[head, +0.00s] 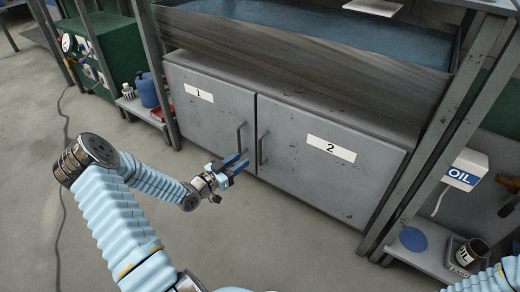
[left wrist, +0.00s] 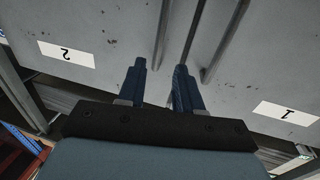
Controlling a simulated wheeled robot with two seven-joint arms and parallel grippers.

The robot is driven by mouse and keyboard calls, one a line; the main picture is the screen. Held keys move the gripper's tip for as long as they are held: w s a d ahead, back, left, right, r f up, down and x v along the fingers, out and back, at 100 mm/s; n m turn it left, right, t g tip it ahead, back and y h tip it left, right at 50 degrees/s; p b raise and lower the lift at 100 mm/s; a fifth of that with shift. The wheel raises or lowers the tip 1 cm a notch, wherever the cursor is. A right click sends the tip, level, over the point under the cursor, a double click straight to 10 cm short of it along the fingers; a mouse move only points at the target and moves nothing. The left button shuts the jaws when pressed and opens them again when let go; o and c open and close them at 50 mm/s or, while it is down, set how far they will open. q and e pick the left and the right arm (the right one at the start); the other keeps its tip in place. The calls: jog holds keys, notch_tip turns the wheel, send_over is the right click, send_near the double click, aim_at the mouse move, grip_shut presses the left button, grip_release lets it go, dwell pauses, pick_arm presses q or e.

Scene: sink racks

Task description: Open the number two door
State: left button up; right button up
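The number two door (head: 320,170) is the right-hand grey cabinet door, with a white "2" label (head: 331,148). It is shut. Its upright bar handle (head: 262,148) is near its left edge, beside the seam. My left gripper (head: 240,166) is open and empty, low in front of the handles. In the left wrist view the picture is upside down; the "2" label (left wrist: 66,54) is at left, and the number two handle (left wrist: 163,35) lines up with the gap between the open fingers (left wrist: 160,72). I cannot tell whether they touch it. My right gripper is out of view.
The number one door (head: 205,110) is shut on the left, its handle (head: 240,137) close to my left gripper. A metal basin (head: 310,55) stands above the cabinet. Frame posts flank it. The floor in front is clear.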

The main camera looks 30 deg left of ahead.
pick_arm(q)
jog(key=b, duration=0.1)
send_over(260, 163)
jog(key=shift+w+a, duration=0.2)
jog(key=shift+w, duration=0.15)
grip_shut()
